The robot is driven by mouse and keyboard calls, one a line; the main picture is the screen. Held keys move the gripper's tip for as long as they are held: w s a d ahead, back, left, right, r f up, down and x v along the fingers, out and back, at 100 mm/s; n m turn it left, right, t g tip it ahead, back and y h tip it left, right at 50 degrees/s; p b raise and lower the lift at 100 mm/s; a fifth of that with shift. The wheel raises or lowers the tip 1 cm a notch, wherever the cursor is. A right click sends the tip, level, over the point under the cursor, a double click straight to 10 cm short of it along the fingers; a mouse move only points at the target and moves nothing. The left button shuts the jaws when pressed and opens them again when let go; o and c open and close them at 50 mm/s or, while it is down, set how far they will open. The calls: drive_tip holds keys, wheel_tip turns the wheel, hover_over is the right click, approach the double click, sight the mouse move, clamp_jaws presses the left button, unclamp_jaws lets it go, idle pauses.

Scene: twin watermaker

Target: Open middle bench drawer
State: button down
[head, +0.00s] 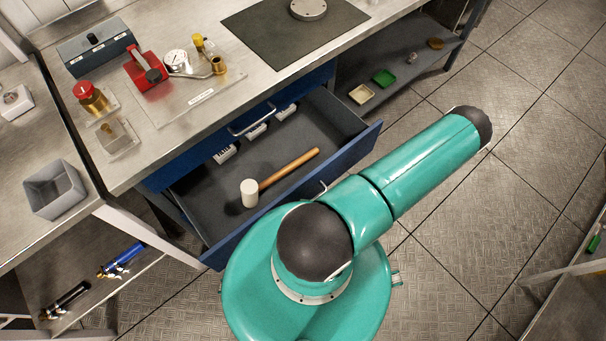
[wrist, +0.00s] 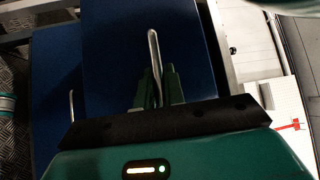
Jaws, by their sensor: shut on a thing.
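A blue bench drawer (head: 345,155) stands pulled well out below a closed blue drawer front with a bar handle (head: 250,120), so it looks like the middle one. A wooden-handled mallet with a white head (head: 250,193) and small white items lie in its grey tray. In the wrist view, my gripper (wrist: 155,88) is shut on a metal bar handle (wrist: 153,48) on a blue drawer front (wrist: 110,60). In the head view my arm hides the gripper and most of that handle; only a small bright piece shows at the drawer's front edge.
Another blue front with a handle (wrist: 72,105) shows at the left of the wrist view. The bench top (head: 195,125) holds a red-handled gauge assembly (head: 150,70) and a dark mat (head: 295,40). A low shelf (head: 410,70) stands at right. Tiled floor (head: 480,220) lies clear at right.

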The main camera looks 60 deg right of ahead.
drive_tip(key=shift+s, duration=0.25)
drive_tip(key=c, duration=1.8)
unclamp_jaws()
drive_tip(key=shift+w, duration=0.1)
drive_tip(key=shift+o, duration=0.2)
drive_tip(key=v, duration=1.3)
drive_tip(key=shift+s+d, duration=0.2)
drive_tip(key=shift+s, duration=0.15)
drive_tip(key=shift+f, duration=0.1)
